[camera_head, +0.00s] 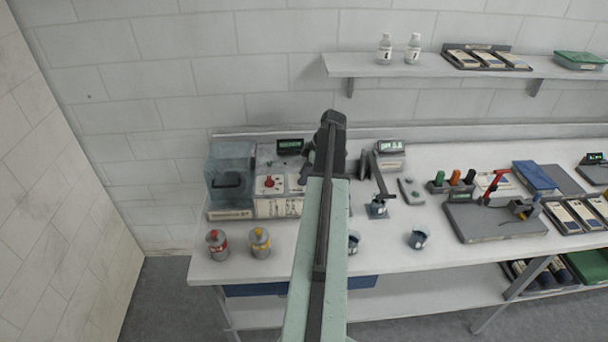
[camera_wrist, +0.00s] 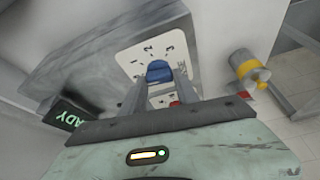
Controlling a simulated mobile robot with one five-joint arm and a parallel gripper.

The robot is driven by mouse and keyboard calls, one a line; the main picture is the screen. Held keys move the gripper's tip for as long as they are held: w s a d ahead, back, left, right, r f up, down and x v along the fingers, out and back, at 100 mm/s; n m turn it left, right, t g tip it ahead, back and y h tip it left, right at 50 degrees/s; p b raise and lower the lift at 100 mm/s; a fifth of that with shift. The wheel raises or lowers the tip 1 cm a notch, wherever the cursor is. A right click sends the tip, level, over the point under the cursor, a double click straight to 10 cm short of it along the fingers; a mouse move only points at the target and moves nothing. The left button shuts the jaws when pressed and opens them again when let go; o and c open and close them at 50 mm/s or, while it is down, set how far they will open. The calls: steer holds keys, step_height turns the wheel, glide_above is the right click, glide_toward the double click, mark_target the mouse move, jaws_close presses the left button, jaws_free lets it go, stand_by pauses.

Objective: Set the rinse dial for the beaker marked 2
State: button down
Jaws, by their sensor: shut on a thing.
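In the wrist view, a white dial plate (camera_wrist: 137,58) carries the marks 1, 2 and 3 around a blue knob (camera_wrist: 159,70). My gripper (camera_wrist: 160,80) is shut on this knob, a finger on each side. The knob's pointer direction cannot be made out. In the head view, my arm and gripper (camera_head: 318,150) reach over the washer (camera_head: 279,206) and hide the dial. Small beakers stand on the bench: one at the right (camera_head: 418,239), one partly behind my arm (camera_head: 354,243), and one under a stand (camera_head: 377,209). Their marks are unreadable.
The washer has a clear tank (camera_head: 231,165), a red knob (camera_head: 268,182) and a READY display (camera_wrist: 68,117). Red-banded (camera_head: 217,243) and yellow-banded (camera_head: 260,243) containers stand in front. A pH meter (camera_head: 390,155) stands right of my gripper. A shelf (camera_head: 440,66) hangs above.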

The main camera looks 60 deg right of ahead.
steer(key=m+h, duration=0.1)
steer(key=m, duration=0.3)
steer(key=m+h, duration=0.1)
steer(key=m, duration=0.1)
steer(key=shift+a+t+h, duration=0.25)
steer(key=shift+t+h, duration=0.05)
steer(key=m+h, duration=0.1)
steer(key=m, duration=0.2)
steer(key=m+h, duration=0.1)
steer(key=m, duration=0.2)
steer(key=shift+a+g, duration=0.1)
steer(key=shift+g, duration=0.3)
steer(key=m+g+h, duration=0.1)
steer(key=m, duration=0.2)
steer(key=m+g, duration=0.1)
steer(key=m, duration=0.2)
steer(key=shift+w+m+h, duration=0.2)
steer(key=shift+m+h, duration=0.2)
steer(key=m+g, duration=0.1)
steer(key=m, duration=0.2)
steer(key=m+g, duration=0.1)
steer(key=m, duration=0.2)
steer(key=shift+w, duration=0.15)
steer(key=shift+a+m+g, duration=0.1)
steer(key=shift+m+g, duration=0.2)
steer(key=c, duration=0.9)
jaws_free()
steer(key=shift+r, duration=0.1)
